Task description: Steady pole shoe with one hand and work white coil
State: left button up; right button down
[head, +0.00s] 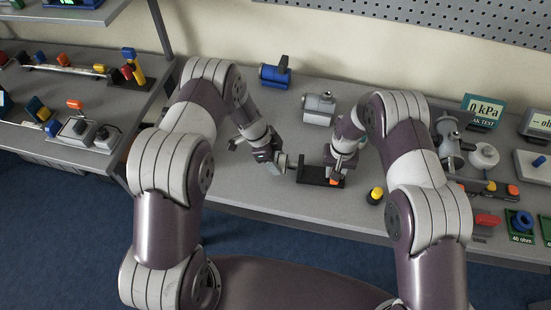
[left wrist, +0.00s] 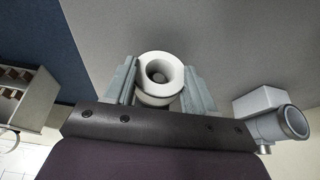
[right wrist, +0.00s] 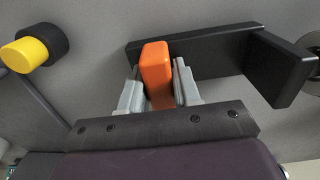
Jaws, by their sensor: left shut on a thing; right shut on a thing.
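The pole shoe is a black angled bracket (head: 312,175) on the grey table, with an upright plate at its left end. An orange block (right wrist: 157,68) stands at its other end. My right gripper (right wrist: 157,85) is shut on this orange block; in the head view the hand (head: 338,170) hides part of it. The white coil (left wrist: 160,98) is a thick ring with a round hole. My left gripper (left wrist: 159,88) is shut on it, a finger on each side. In the head view my left gripper (head: 270,160) is just left of the bracket; whether coil and bracket touch is unclear.
A yellow and black knob (head: 375,195) stands right of the bracket. A blue cylinder (head: 275,72) and a grey cylinder (head: 319,108) stand behind. Metal fittings (head: 484,155) and a 0 kPa display (head: 484,108) are at right. The front left table area is clear.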

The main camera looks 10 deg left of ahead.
aim_at(284, 158)
pick_arm(q)
jog(key=shift+d, duration=0.1)
dwell(0.3)
jog(key=shift+w+d, duration=0.2)
jog(key=shift+d, duration=1.25)
jog(key=o, duration=1.4)
jog(key=v, duration=1.2)
